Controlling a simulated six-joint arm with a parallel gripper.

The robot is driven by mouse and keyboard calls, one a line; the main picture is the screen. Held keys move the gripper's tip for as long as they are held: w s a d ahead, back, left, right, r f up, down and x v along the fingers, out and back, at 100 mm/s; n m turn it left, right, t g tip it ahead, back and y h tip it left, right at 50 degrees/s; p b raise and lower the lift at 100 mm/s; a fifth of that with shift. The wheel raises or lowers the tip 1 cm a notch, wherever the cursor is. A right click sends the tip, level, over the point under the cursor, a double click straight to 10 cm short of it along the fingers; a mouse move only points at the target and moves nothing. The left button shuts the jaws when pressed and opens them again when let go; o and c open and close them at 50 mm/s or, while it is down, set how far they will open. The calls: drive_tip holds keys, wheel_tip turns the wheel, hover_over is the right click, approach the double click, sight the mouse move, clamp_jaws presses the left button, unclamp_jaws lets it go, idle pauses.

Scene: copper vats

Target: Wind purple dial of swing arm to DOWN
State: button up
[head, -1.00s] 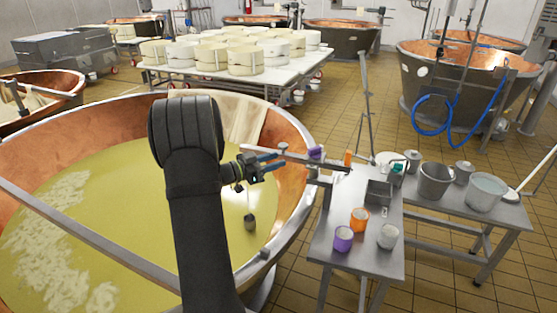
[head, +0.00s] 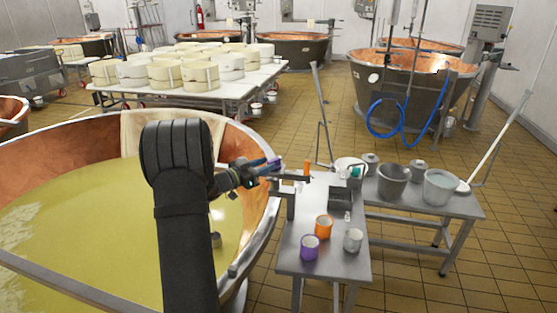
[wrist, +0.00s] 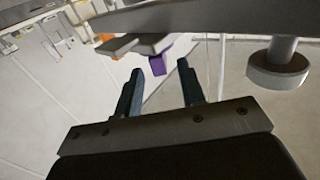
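The purple dial (wrist: 158,62) shows in the wrist view as a small purple block just beyond and between my fingertips, apart from them. In the head view the purple dial (head: 277,163) is at the tips of my gripper (head: 264,169), partly hidden. My gripper (wrist: 158,78) is open with nothing between its dark blue fingers. The grey swing arm (head: 296,178) reaches from its post by the steel table towards the vat; its bar (wrist: 215,14) crosses the top of the wrist view. Any marking on the dial is too small to read.
The vat of yellow liquid (head: 90,230) lies left, below my arm. The steel table (head: 345,268) holds a purple cup (head: 309,248), an orange cup (head: 323,228) and a grey cup (head: 353,240). An orange cylinder (head: 306,168) stands close right of my gripper. A round weight (wrist: 277,66) hangs near the bar.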

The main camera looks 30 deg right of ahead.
sight(281, 158)
drive_tip(key=d, duration=0.4)
drive_tip(key=w+d, duration=0.1)
drive_tip(key=d, duration=0.1)
drive_tip(key=shift+d, duration=0.3)
